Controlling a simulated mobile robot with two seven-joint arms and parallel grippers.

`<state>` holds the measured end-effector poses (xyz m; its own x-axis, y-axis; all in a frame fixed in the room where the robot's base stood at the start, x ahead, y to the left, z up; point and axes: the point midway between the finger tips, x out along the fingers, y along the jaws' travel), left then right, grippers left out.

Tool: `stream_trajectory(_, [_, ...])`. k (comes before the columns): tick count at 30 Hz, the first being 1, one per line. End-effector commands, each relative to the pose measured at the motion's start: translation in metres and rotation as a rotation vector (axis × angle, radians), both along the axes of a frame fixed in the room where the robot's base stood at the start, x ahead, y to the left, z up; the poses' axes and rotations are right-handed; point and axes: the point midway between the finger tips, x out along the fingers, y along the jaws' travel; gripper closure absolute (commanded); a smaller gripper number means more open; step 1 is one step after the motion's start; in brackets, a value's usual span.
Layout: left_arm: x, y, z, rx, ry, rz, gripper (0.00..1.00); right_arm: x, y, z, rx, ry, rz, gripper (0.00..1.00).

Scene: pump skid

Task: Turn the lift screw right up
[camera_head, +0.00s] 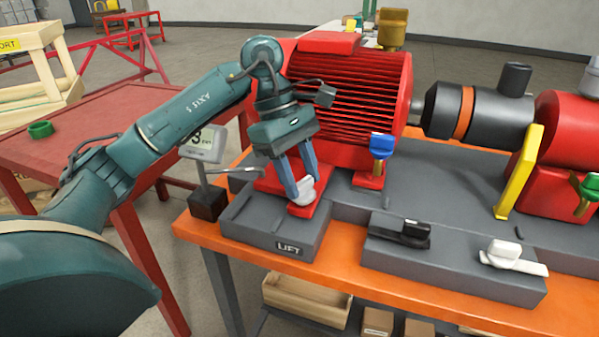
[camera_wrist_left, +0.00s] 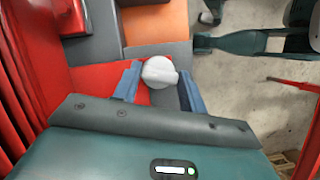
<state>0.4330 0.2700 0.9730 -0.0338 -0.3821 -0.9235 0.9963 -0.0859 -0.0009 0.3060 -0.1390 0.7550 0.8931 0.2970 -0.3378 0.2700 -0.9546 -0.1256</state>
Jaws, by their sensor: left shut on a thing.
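The lift screw has a white knob (camera_head: 304,190) on a red foot at the top of the grey block with the LIFT label (camera_head: 289,248). My left gripper (camera_head: 301,194) comes down from above, with its two blue fingers shut on the white knob. In the left wrist view the round white knob (camera_wrist_left: 159,72) sits between the fingertips (camera_wrist_left: 159,80). The red motor (camera_head: 350,95) with cooling fins stands just behind the gripper. My right gripper is not in view.
A small display on a stand (camera_head: 207,145) is left of the block. A blue-topped screw (camera_head: 382,146), a black knob (camera_head: 414,231) and a white knob (camera_head: 503,252) are to the right. The red table (camera_head: 95,135) at left holds a green ring (camera_head: 40,129).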

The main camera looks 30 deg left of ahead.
Motion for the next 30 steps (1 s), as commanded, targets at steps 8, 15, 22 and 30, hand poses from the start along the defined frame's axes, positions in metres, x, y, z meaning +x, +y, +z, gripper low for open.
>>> stream_trajectory(8, [0.0016,-0.0005,0.001,0.0,-0.004,-0.15,0.81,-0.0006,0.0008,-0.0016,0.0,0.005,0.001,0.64])
stream_trajectory(15, [0.0018,-0.0002,0.0009,0.0,-0.003,-0.206,0.81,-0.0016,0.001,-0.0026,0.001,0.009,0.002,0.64])
stream_trajectory(22, [0.0016,-0.0001,0.0008,0.001,-0.003,-0.219,0.81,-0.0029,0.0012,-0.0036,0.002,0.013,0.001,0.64])
stream_trajectory(30, [0.0016,-0.0003,0.0007,0.001,-0.003,-0.219,0.56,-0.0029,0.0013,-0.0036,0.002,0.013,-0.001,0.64])
